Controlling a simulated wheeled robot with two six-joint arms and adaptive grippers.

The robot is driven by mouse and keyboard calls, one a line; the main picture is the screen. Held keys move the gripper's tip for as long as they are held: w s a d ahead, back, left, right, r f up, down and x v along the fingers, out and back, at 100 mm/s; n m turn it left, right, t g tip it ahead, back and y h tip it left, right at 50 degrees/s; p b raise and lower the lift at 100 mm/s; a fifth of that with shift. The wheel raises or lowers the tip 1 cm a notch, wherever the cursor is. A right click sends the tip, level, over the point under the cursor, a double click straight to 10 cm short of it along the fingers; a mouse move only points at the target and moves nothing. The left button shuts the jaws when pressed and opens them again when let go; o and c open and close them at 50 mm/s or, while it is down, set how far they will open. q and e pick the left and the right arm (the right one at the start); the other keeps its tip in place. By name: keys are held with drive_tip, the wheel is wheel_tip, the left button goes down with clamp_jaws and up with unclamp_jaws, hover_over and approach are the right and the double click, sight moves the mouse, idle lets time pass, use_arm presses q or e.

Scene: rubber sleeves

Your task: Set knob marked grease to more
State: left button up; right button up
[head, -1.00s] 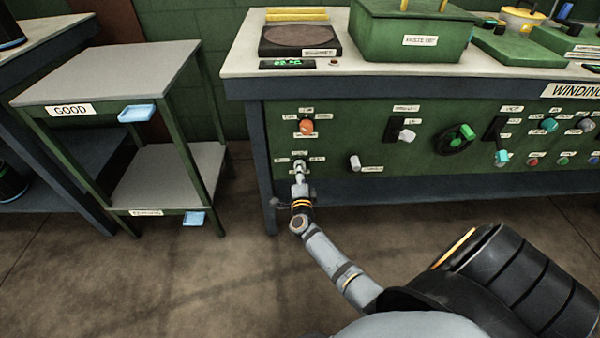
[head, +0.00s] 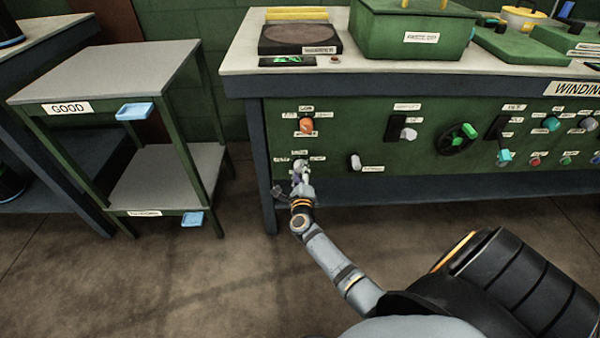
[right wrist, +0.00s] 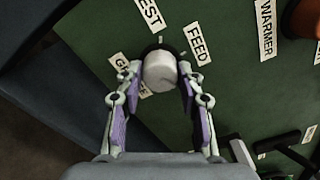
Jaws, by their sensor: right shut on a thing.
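A pale grey-white round knob (right wrist: 160,72) sits low at the left end of the green bench front. In the right wrist view, labels around it read "FEED", a cut-off "EST", and one starting with "G", partly covered by a finger. My right gripper (right wrist: 159,78) has its two purple-padded fingers on either side of the knob, shut on it. In the head view my right gripper (head: 300,178) reaches the knob from below and mostly covers it; its small labels are blurred. My left gripper is not in view.
An orange knob (head: 306,125) is above the held one. A pale knob (head: 355,162) is to its right, with a green handwheel (head: 458,139) further along. A two-level stand (head: 105,75) marked "GOOD" is at left. Floor between stand and bench is free.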

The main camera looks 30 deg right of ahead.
idle(0.4)
drive_tip(key=o, duration=1.2)
drive_tip(key=shift+c, duration=0.2)
drive_tip(key=v, duration=1.2)
